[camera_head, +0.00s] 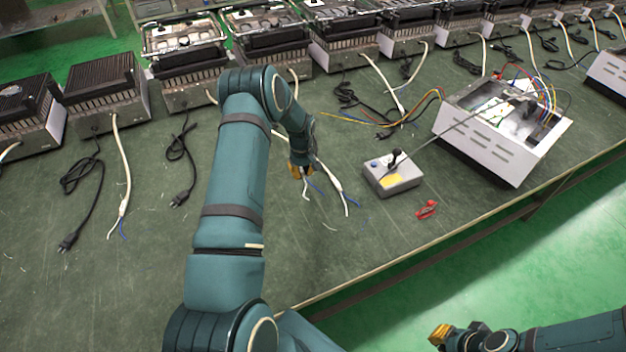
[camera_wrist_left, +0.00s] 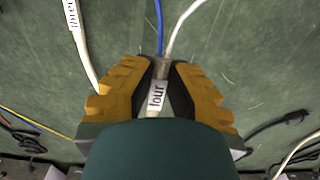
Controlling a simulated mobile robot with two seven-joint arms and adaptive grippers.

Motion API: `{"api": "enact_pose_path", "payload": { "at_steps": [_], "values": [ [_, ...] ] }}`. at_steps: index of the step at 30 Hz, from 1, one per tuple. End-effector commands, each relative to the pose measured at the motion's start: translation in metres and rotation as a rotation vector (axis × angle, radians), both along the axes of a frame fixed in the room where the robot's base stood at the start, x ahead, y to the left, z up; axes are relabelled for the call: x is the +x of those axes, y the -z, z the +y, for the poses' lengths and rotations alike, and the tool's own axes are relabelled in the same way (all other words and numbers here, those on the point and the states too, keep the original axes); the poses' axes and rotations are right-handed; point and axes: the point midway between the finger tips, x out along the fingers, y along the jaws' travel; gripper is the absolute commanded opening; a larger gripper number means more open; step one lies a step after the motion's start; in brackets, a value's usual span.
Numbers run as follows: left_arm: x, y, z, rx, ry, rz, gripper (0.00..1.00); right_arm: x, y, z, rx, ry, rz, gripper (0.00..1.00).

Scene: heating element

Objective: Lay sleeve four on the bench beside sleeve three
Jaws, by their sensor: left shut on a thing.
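My left gripper (camera_head: 298,170) is low over the bench (camera_head: 260,300), left of the grey control box. In the left wrist view, the gripper (camera_wrist_left: 162,75) is shut on sleeve four (camera_wrist_left: 157,95), a pale sleeve whose label reads "four". A blue wire and a white wire run out beyond it. Sleeve three (camera_wrist_left: 72,14), on a white cable, lies on the bench to the left in that view, apart from sleeve four. My right gripper (camera_head: 440,335) is beyond the bench's front edge, low in the head view; its finger gap is unclear.
A grey control box (camera_head: 393,175) with a black lever and a red clip (camera_head: 427,209) lie to the right. An open white heater casing (camera_head: 500,130) with coloured wires stands beyond. Heater units line the back. Loose cords lie at left; the front of the bench is mostly clear.

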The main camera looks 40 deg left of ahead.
Motion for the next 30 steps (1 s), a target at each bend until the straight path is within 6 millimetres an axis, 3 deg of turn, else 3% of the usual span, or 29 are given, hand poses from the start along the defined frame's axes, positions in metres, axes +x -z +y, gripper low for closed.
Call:
{"api": "enact_pose_path", "payload": {
  "at_steps": [20,23,30],
  "values": [
    [-0.015,-0.012,-0.027,-0.001,-0.002,0.0,0.0,0.001,-0.025,0.0,-0.001,0.006,-0.003,0.0],
    [-0.015,-0.005,-0.028,-0.001,-0.001,0.0,0.0,0.001,-0.023,0.0,-0.001,0.005,-0.002,0.0],
    [-0.015,0.037,-0.028,-0.003,-0.001,0.001,0.0,-0.001,-0.016,0.0,0.001,0.002,0.002,0.0]
  ]
}}
